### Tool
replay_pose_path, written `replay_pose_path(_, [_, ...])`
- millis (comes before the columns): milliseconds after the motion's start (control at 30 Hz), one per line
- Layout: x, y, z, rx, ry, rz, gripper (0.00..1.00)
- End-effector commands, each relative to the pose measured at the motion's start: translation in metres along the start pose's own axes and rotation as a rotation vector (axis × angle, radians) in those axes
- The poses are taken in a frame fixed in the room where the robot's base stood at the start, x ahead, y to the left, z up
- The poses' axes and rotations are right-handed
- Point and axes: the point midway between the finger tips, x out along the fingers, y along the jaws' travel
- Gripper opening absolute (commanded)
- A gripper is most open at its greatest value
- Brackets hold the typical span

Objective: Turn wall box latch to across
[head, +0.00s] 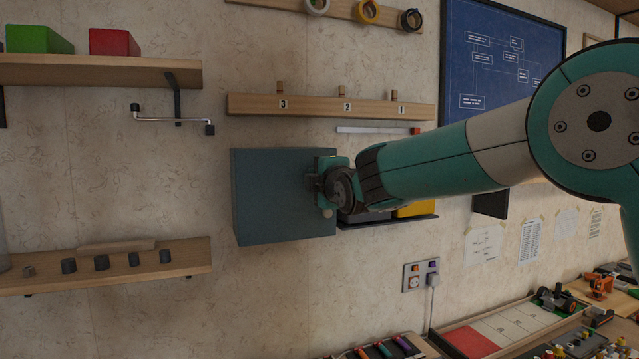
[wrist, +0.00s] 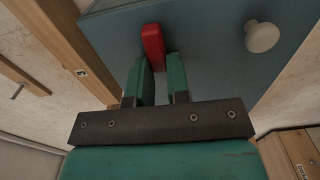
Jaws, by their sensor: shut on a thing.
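The wall box (head: 272,195) is a blue-grey box fixed to the wall; its front also fills the upper part of the wrist view (wrist: 210,50). Its latch (wrist: 153,43) is a red bar on the front, standing nearly upright in the wrist view. My gripper (wrist: 160,72) has its two green fingers on either side of the latch's near end and is shut on it. In the head view my gripper (head: 318,182) is at the right side of the box and hides the latch. A pale round knob (wrist: 262,37) sits on the box front, right of the latch.
A wooden rail (head: 330,107) with numbered pegs runs above the box. A dark shelf (head: 385,222) with a yellow item is behind my arm. A crank rod (head: 172,118) hangs at the upper left. A socket plate (head: 421,274) is below right. The wall directly below the box is clear.

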Motion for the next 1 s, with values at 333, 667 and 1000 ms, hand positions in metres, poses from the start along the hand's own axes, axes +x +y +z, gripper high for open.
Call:
replay_pose_path(333, [0.0000,-0.0005,-0.0002,-0.023,0.000,-0.001,0.00])
replay_pose_path(667, [0.0000,-0.0006,-0.0002,-0.022,0.000,-0.001,0.43])
replay_pose_path(1000, [-0.0042,-0.0009,-0.0001,-0.022,0.000,0.000,0.43])
